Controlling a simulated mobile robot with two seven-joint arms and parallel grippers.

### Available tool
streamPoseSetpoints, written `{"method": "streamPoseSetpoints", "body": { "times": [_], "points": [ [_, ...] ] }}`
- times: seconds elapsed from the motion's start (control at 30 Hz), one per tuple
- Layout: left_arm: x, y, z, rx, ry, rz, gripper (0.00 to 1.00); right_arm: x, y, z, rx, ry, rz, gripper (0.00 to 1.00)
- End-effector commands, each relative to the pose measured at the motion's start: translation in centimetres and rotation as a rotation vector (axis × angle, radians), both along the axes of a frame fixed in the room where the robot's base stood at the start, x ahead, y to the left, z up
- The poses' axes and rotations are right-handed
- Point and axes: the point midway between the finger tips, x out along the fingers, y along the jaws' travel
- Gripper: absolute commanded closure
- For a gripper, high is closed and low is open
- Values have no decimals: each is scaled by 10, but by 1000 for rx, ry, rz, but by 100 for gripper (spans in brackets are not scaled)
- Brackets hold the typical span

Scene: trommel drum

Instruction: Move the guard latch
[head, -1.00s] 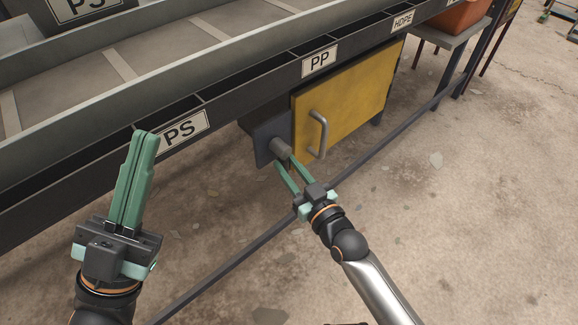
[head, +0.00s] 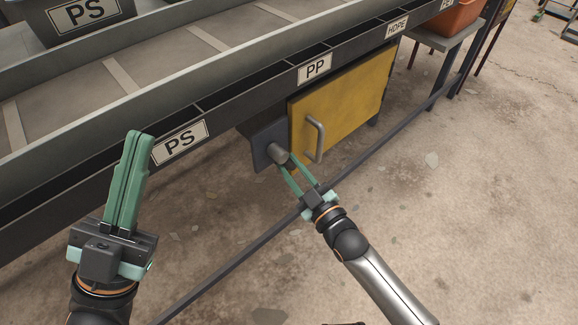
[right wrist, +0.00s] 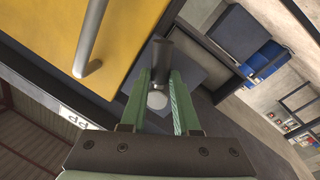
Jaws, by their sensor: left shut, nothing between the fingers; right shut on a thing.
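The guard latch looks to be a grey cylindrical knob (head: 276,151) that sticks out from a dark plate (head: 261,156) at the left edge of the yellow guard door (head: 345,100). My right gripper (head: 284,161) is at the knob, with a finger on each side, shut on it. In the right wrist view the knob (right wrist: 160,62) shows as a dark cylinder with a pale round end between the green fingers (right wrist: 157,100). My left gripper (head: 139,135) is shut and empty, pointing up in front of the conveyor, apart from the latch.
The door has a grey bar handle (head: 316,138) just right of the knob. A dark rail (head: 240,257) runs low across the floor beneath my right gripper. The conveyor edge with its PS label (head: 180,142) lies above. Open floor (head: 480,220) is at the right.

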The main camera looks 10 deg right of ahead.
Motion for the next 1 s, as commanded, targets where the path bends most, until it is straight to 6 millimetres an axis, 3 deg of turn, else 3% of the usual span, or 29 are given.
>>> {"method": "streamPoseSetpoints", "body": {
  "times": [1.0],
  "points": [
    [-1,1,8,1,-4,9,100,12,-17,21,-743,-537,-1,100]
  ]
}}
